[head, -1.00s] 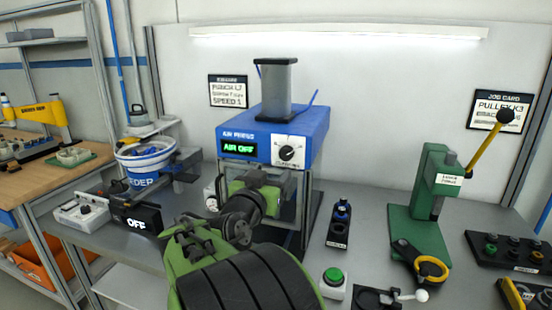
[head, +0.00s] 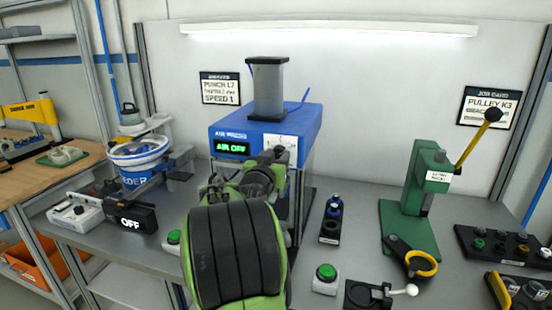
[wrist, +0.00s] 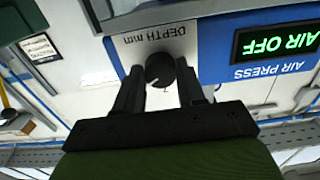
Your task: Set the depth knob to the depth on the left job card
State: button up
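The black depth knob (wrist: 159,69) sits on a white plate marked "DEPTH mm" (wrist: 150,42) on the blue air press (head: 308,128). In the head view my arm hides the knob and part of its plate (head: 275,143). My gripper (wrist: 158,78) points at the plate, its fingers on either side of the knob. It looks open, with narrow gaps between fingers and knob. The wrist picture is upside down. The left job card (head: 220,88) on the wall reads "PUNCH L7" and "SPEED 1"; its middle depth line is too small to read surely.
The press display (head: 230,148) reads "AIR OFF". A second job card (head: 489,107) reads "PULLEY K3". A green lever press (head: 411,200) stands right. A green button box (head: 325,279) and a blue-topped item (head: 332,218) stand on the bench. A feeder bowl (head: 139,160) stands left.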

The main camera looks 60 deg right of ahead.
jog(key=c, duration=0.3)
jog(key=shift+c, duration=0.2)
jog(key=n, duration=0.2)
jog(key=shift+n, duration=0.4)
jog(key=n, duration=0.3)
jog(key=shift+n, duration=0.3)
jog(key=n+p, duration=0.1)
jog(key=n, duration=0.4)
jog(key=shift+n, duration=0.3)
